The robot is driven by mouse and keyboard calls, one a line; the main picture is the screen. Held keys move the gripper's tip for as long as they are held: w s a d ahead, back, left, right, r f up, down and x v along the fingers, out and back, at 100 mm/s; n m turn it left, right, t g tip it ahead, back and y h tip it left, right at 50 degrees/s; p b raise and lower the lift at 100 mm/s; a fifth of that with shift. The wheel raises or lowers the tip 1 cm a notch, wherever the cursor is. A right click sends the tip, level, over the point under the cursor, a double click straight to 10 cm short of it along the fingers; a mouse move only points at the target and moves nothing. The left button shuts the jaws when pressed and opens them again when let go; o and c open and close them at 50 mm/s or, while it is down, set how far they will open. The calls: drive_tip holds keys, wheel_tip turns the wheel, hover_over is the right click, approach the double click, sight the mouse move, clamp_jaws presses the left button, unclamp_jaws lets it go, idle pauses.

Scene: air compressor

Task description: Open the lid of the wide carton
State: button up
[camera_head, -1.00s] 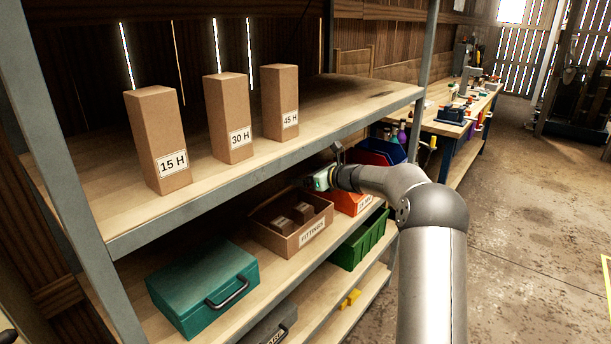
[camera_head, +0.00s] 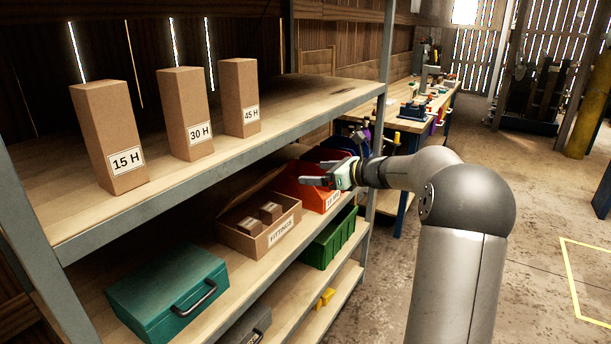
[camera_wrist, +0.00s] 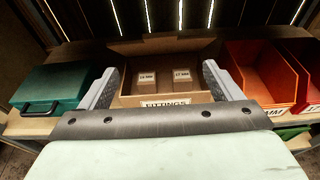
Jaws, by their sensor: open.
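The wide carton (camera_head: 247,237) is a brown cardboard box labelled FITTINGS on the middle shelf. It also shows in the wrist view (camera_wrist: 128,100). Its lid (camera_head: 247,190) stands raised at the back edge, tilted up; in the wrist view the lid (camera_wrist: 165,46) rises behind the opening. Two small labelled boxes (camera_wrist: 157,77) sit inside, in plain sight. In the wrist view the fingers frame the carton left and right, apart from the lid.
A green case (camera_head: 165,290) lies left of the carton, and red-orange bins (camera_head: 320,197) stand to its right. The upper shelf (camera_head: 185,180) with several tall cartons overhangs above. A green crate (camera_head: 328,245) is on the shelf below.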

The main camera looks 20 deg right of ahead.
drive_tip(key=shift+s+d, duration=0.15)
drive_tip(key=shift+s, duration=0.05)
drive_tip(key=shift+f, duration=0.2)
drive_tip(key=c, duration=0.4)
drive_tip(key=f, duration=0.3)
drive_tip(key=f+t+y, duration=0.1)
drive_tip(key=f, duration=0.1)
drive_tip(key=w+f+t, duration=0.1)
drive_tip(key=f, duration=0.2)
drive_tip(key=shift+a+f+y+b, duration=0.3)
drive_tip(key=shift+a+f+y, duration=0.05)
drive_tip(key=shift+a+y, duration=0.05)
clamp_jaws()
drive_tip(key=p, duration=0.2)
approach(266, 179)
wheel_tip(266, 179, down, 2)
drive_tip(key=w+a, duration=0.2)
drive_tip(key=shift+w+a+r+p, duration=0.3)
drive_tip(key=shift+w+r+p, duration=0.25)
drive_tip(key=shift+w+r, duration=0.3)
drive_tip(key=shift+w+a+r, duration=0.25)
drive_tip(key=shift+r, duration=0.05)
